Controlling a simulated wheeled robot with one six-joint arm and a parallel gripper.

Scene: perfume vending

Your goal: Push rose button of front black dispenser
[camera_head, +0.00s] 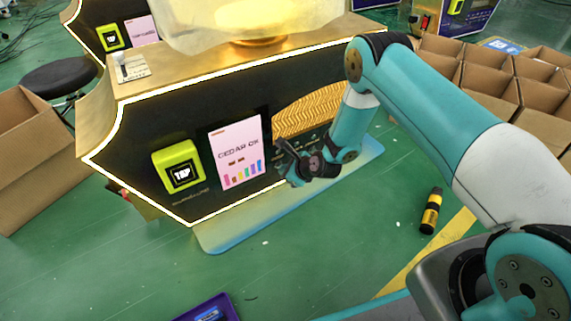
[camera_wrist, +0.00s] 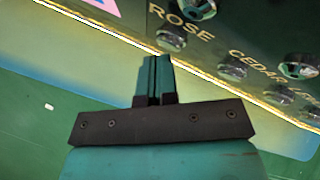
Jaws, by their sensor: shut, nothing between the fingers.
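The front black dispenser (camera_head: 200,115) has a glowing white edge, a gold top and a screen (camera_head: 238,152) reading "CEDAR OK". In the wrist view, the ROSE label (camera_wrist: 183,22) has one metal button (camera_wrist: 198,8) above it and another (camera_wrist: 172,37) below it. I cannot tell which is the rose button. My gripper (camera_head: 283,148) is shut and empty at the dispenser's front, right of the screen. In the wrist view, my fingertips (camera_wrist: 155,60) are close below the lower button; contact is unclear. In the head view my gripper and arm hide part of the button row.
A CEDAR label (camera_wrist: 258,68) and more buttons lie to the right in the wrist view. A yellow-green card reader (camera_head: 180,164) is left of the screen. Open cardboard boxes (camera_head: 480,75) stand at right. A black-and-gold bottle (camera_head: 431,211) is on the green floor.

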